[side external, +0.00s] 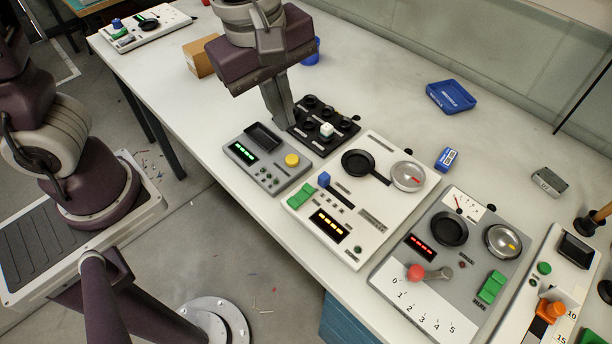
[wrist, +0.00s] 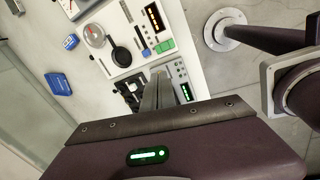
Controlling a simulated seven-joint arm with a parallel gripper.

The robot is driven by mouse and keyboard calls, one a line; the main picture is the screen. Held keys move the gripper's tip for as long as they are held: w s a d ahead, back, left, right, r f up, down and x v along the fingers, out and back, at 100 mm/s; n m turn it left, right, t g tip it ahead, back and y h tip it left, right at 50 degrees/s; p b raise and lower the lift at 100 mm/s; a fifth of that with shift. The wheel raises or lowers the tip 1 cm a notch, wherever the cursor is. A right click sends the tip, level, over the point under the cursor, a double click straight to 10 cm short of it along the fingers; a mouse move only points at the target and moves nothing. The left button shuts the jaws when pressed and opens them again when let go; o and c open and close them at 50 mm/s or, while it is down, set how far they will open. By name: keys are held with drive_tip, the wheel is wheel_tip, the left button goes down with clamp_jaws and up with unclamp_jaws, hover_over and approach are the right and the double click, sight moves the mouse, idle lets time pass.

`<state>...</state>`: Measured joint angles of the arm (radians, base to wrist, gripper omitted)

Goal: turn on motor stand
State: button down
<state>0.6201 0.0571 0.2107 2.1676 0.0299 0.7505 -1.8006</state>
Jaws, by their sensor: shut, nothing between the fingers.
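No readable label shows which unit is the motor stand. A white panel (side external: 366,226) carries a black disc (side external: 357,162), a round gauge (side external: 408,176), a blue slider knob (side external: 323,179), a green rocker (side external: 301,196) and a lit amber display (side external: 329,225). A grey panel (side external: 398,262) at right has a red-knobbed lever (side external: 415,272) over a 0–5 scale, a green rocker (side external: 492,287) and a lit red display. My gripper (side external: 284,124) is shut and empty, pointing down near the black board. In the wrist view my gripper (wrist: 158,76) shows near the white panel's edge.
A small grey box (side external: 268,172) with a yellow button (side external: 292,160) and a black board (side external: 316,138) with a white cube stand by my gripper. Another panel (side external: 560,290) has an orange knob. A blue tray (side external: 450,97) lies behind; the table's back is mostly clear.

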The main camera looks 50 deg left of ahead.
sight(307, 188)
drive_tip(key=shift+w+d+f+n, duration=0.2)
drive_tip(key=shift+d+f+n, duration=0.35)
drive_tip(key=shift+f+n, duration=0.05)
drive_tip(key=shift+w+d+f+n, duration=0.15)
drive_tip(key=shift+d+f+n, duration=0.35)
drive_tip(key=shift+f+n, duration=0.1)
drive_tip(key=f, duration=0.4)
drive_tip(key=w+f, duration=0.1)
drive_tip(key=f, duration=0.4)
drive_tip(key=w+f, duration=0.1)
drive_tip(key=f, duration=0.3)
drive_tip(key=shift+f, duration=0.4)
drive_tip(key=shift+f+g, duration=0.1)
drive_tip(key=shift+g, duration=0.2)
drive_tip(key=shift+w+f, duration=0.15)
drive_tip(key=shift+f, duration=0.05)
drive_tip(key=shift+s+r, duration=0.1)
drive_tip(key=shift+s, duration=0.1)
